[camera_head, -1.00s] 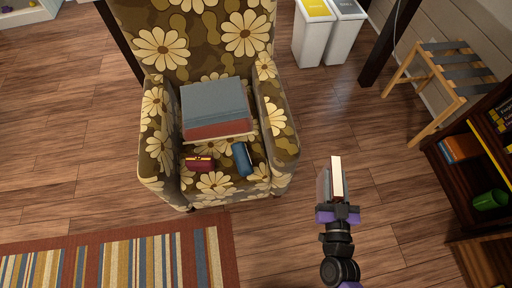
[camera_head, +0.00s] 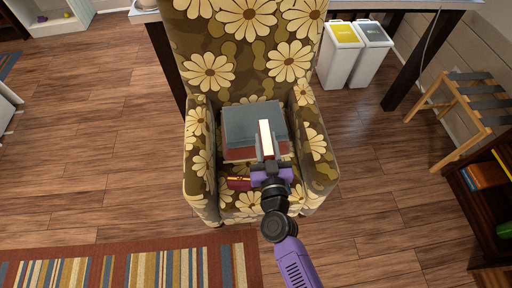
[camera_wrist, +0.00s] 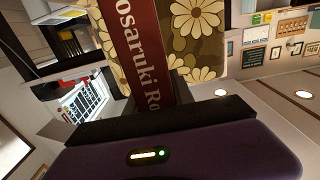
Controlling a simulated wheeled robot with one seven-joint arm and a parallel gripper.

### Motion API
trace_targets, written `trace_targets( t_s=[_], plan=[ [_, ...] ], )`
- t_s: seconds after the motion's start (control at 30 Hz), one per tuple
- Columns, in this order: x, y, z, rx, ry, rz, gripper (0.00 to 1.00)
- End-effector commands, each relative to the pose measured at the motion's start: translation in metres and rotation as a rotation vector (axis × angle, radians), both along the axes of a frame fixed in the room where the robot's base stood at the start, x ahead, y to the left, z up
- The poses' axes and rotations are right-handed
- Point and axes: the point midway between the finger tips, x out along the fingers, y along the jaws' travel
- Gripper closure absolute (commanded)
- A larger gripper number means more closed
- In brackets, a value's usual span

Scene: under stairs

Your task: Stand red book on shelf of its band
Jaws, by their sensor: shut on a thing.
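The red book (camera_head: 265,138) is held upright in my gripper (camera_head: 267,163), its pale page edge and red cover edge showing. In the wrist view its dark red spine (camera_wrist: 140,50) bears white lettering. My gripper is shut on it and, in the head view, overlaps the flowered armchair (camera_head: 200,165). The dark wooden shelf (camera_head: 470,192) stands at the right edge, partly out of view. It has yellow strips, an orange-brown book (camera_head: 486,176) and a green object (camera_head: 504,230).
Large stacked books (camera_head: 240,122) and a small dark red box (camera_head: 238,184) lie on the armchair seat. A wooden folding stand (camera_head: 465,110) and two white bins (camera_head: 342,62) stand at the right. A striped rug (camera_head: 130,265) lies front left. Floor between armchair and shelf is clear.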

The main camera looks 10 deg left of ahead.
Motion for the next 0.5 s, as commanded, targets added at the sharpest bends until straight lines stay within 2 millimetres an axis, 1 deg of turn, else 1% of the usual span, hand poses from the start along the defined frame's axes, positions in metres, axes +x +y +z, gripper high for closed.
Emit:
trace_targets(
  t_s=[0.03, 0.07, 0.17, 0.5],
  plan=[
    [0.002, 0.004, 0.003, 0.000, -0.003, 0.005, 1.00],
    [0.002, 0.006, 0.002, 0.000, -0.003, 0.008, 1.00],
    [0.002, 0.008, -0.010, -0.002, -0.004, 0.011, 1.00],
    [0.002, 0.007, -0.075, 0.000, -0.003, 0.009, 1.00]
  ],
)
